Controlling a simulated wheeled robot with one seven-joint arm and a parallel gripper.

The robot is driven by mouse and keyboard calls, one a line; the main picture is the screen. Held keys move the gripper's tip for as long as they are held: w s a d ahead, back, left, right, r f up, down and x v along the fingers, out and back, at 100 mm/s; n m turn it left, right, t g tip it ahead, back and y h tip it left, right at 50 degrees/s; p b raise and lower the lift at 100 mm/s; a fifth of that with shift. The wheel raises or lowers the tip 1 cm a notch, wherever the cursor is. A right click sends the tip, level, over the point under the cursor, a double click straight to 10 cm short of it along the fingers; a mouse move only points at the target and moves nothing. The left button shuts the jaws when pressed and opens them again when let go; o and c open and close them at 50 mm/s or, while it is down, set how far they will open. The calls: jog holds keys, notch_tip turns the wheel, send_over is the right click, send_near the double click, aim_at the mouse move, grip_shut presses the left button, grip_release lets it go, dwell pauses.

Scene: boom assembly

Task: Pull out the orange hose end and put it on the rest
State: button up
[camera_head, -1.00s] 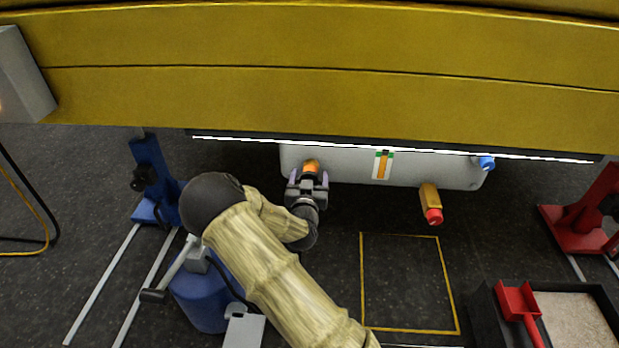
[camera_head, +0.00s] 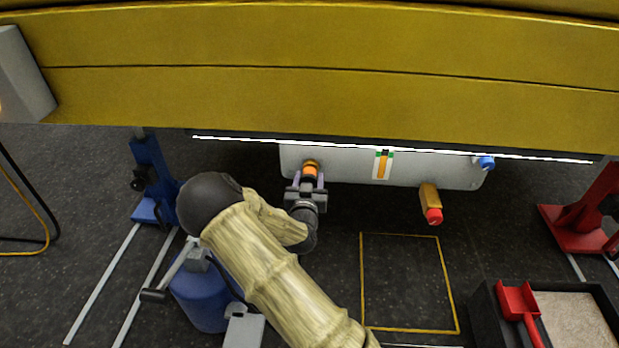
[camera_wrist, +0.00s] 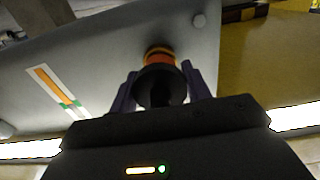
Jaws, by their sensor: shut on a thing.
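The orange hose end (camera_head: 311,166) is at the left part of the grey panel (camera_head: 340,165) under the yellow boom. My gripper (camera_head: 308,183) is in front of it, shut on its dark rear part. In the wrist view the gripper's purple fingers (camera_wrist: 160,92) stand on both sides of a dark round piece, with the orange ring (camera_wrist: 158,57) beyond it against the panel. Whether the hose end is still seated in the panel cannot be told. I cannot make out a rest for certain.
A blue fitting (camera_head: 486,163) and a brass piece with a red end (camera_head: 431,203) are at the panel's right. Blue (camera_head: 150,180) and red (camera_head: 585,220) stands flank the area. A tray with a red scoop (camera_head: 518,300) is at lower right. The yellow floor outline (camera_head: 409,284) is empty.

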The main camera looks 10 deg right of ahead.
aim_at(309, 178)
jog(key=shift+v, duration=2.45)
jog(key=shift+r+p, duration=0.15)
jog(key=shift+p, duration=0.2)
jog(key=r+y+p, duration=0.1)
jog(key=p, duration=0.3)
jog(key=shift+w+r+n, duration=0.15)
jog(key=shift+n, duration=0.15)
jog(key=p, duration=0.2)
jog(key=n+y+p, duration=0.1)
jog(key=p, duration=0.2)
jog(key=shift+d+r+t, duration=0.15)
jog(key=shift+r+t, duration=0.15)
jog(key=shift+r, duration=0.05)
jog(key=p, duration=0.2)
jog(key=y+p, duration=0.1)
jog(key=p, duration=0.1)
jog(key=shift+s+d+n, duration=0.15)
jog(key=shift+s+n, duration=0.15)
jog(key=shift+s, duration=0.05)
jog(key=p, duration=0.1)
jog(key=s+y+p, duration=0.1)
jog(key=p, duration=0.1)
jog(key=shift+d+n+y+p, duration=0.2)
jog(key=shift+n+y+p, duration=0.1)
jog(key=shift+n, duration=0.1)
jog(key=shift+s+d+f+n+y+p, duration=0.15)
jog(key=shift+s+f+n+y+p, duration=0.3)
jog(key=shift+p, duration=0.45)
jog(key=shift+s, duration=0.1)
jog(key=shift+d, duration=0.1)
